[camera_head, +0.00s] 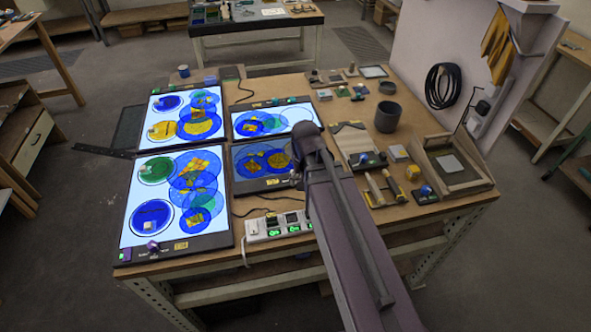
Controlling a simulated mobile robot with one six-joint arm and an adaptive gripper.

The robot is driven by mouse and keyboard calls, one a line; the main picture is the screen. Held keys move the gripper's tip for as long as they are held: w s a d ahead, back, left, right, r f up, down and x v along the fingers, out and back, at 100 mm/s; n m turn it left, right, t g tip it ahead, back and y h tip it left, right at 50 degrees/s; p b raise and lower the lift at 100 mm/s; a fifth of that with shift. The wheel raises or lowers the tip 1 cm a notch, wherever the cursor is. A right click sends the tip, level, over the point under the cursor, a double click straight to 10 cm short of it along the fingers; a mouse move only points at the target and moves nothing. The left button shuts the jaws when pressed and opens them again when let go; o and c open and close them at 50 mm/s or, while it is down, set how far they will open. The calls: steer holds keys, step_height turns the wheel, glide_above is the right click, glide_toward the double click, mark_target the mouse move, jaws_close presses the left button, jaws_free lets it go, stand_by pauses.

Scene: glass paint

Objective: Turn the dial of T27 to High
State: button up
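Several flat light panels with dark frames lie on the workbench, and I cannot read which is T27. The front-left panel (127,205) is lit white under blue, green and yellow glass pieces. It has a purple knob (152,245) and a yellow label (181,245) on its front edge. The back-left panel (157,101) and the back-middle panel (300,108) are also lit. The front-middle panel (250,187) looks dark, and my arm covers its right part. My arm reaches from the lower right to this panel.
A power strip (262,236) with green lights lies at the bench's front edge. To the right stand a dark cup (387,117), small tools and a wooden tray (480,183). A white wall panel (445,45) holds a coiled cable (442,86). A second bench stands behind.

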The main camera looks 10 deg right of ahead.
steer(key=w+r+m+p, duration=0.4)
steer(key=w+r+m, duration=0.1)
steer(key=w+m, duration=0.7)
steer(key=shift+w, duration=0.3)
steer(key=shift+f, duration=0.15)
step_height(320, 180, down, 14)
steer(key=b, duration=1.3)
steer(key=shift+r, duration=0.2)
jaws_close()
